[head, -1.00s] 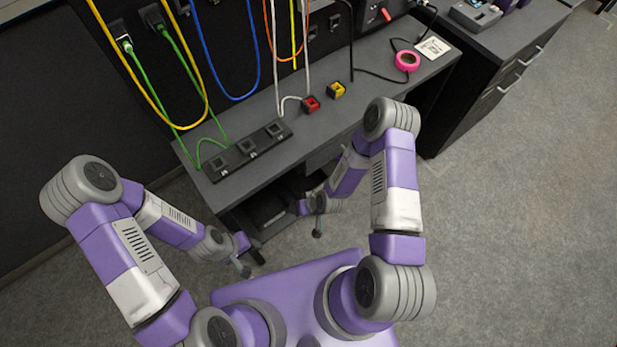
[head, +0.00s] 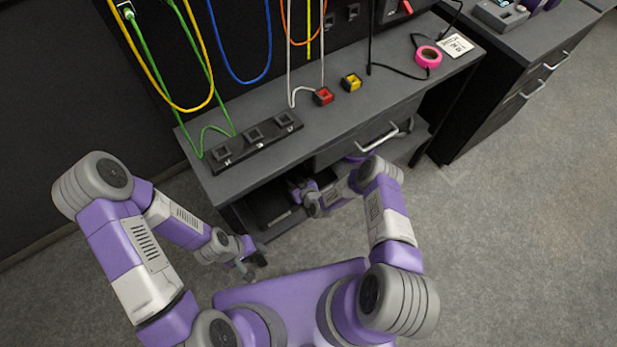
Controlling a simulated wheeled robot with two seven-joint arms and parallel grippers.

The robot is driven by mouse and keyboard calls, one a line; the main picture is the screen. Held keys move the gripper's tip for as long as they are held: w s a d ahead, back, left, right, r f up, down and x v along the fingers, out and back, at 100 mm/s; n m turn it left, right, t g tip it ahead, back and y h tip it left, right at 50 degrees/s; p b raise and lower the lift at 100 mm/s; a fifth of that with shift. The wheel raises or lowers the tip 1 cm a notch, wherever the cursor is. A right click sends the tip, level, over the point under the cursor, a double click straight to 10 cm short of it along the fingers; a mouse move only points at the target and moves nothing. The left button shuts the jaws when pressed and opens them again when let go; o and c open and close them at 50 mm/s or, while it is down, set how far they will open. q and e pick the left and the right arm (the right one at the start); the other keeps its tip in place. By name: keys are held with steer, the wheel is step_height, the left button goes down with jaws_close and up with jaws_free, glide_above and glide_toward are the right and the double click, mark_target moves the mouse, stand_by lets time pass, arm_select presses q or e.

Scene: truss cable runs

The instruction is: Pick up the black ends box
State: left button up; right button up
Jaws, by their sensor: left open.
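A low black open box (head: 272,219), which looks like the black ends box, sits on the lower shelf under the bench. It is partly in shadow and partly hidden by the bench top. My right gripper (head: 299,191) is at the shelf opening, just beside the box's right side; its fingers are dark and small, and I cannot tell whether they touch it. My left gripper (head: 257,266) is open and empty, below and in front of the bench's left end, apart from the box.
The grey bench top (head: 290,150) overhangs the shelf. A drawer (head: 370,135) is right of the opening. Cables hang behind. Floor at right is clear.

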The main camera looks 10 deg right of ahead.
steer(key=shift+x, duration=0.9)
steer(key=shift+c, duration=0.3)
jaws_close()
steer(key=shift+r, duration=0.1)
